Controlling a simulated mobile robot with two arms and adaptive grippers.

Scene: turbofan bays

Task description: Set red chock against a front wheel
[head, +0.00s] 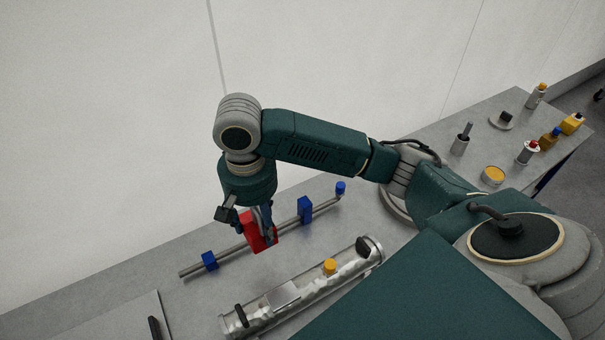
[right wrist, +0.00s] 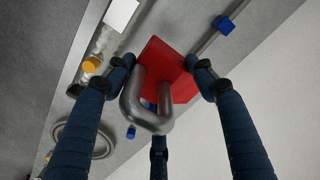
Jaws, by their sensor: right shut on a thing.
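The red chock (head: 258,232) is a red block with a grey U-shaped handle. My right gripper (head: 254,215) is shut on it and points down over the grey workbench. In the right wrist view, the chock (right wrist: 182,78) and its handle (right wrist: 137,112) sit between the dark blue fingers of the right gripper (right wrist: 165,75). The chock overlaps a thin metal rod in the head view; I cannot tell whether it touches the rod or bench. No wheel shows in either view. My left gripper is not in view.
The rod (head: 190,269) carries blue blocks (head: 305,209). A silver cylinder (head: 310,290) with an orange cap (head: 330,266) lies in front of it. A side table (head: 478,135) at right holds bottles and a cup (head: 460,143). A pale wall (head: 100,120) stands behind the bench.

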